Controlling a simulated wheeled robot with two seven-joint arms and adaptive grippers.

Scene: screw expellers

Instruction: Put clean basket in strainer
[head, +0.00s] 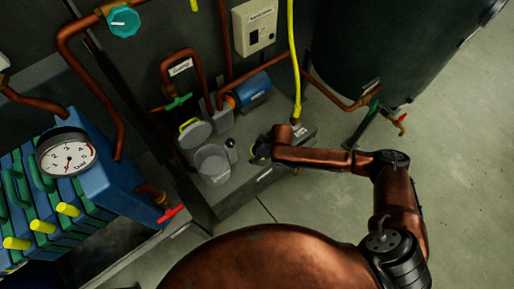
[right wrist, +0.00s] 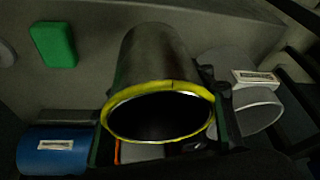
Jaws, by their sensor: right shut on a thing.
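My right gripper (head: 262,148) is low over the grey plinth, right of the grey vessels. In the right wrist view a grey cylindrical basket with a yellow rim (right wrist: 160,45) sits between the fingers, its dark open end facing the camera. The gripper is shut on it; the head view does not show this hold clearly. A grey open cup with a white label (head: 212,163), apparently the strainer, stands left of the gripper; it also shows in the right wrist view (right wrist: 262,112). Behind it is a grey round part with a yellow edge (head: 196,135). My left gripper is out of view.
A blue motor (head: 254,90) and copper pipes (head: 180,62) stand behind the vessels. A yellow hose (head: 293,60) hangs behind the gripper. A dark tank (head: 380,45) is at the back right. A pressure gauge (head: 67,155) is at left. The floor (head: 460,180) at right is clear.

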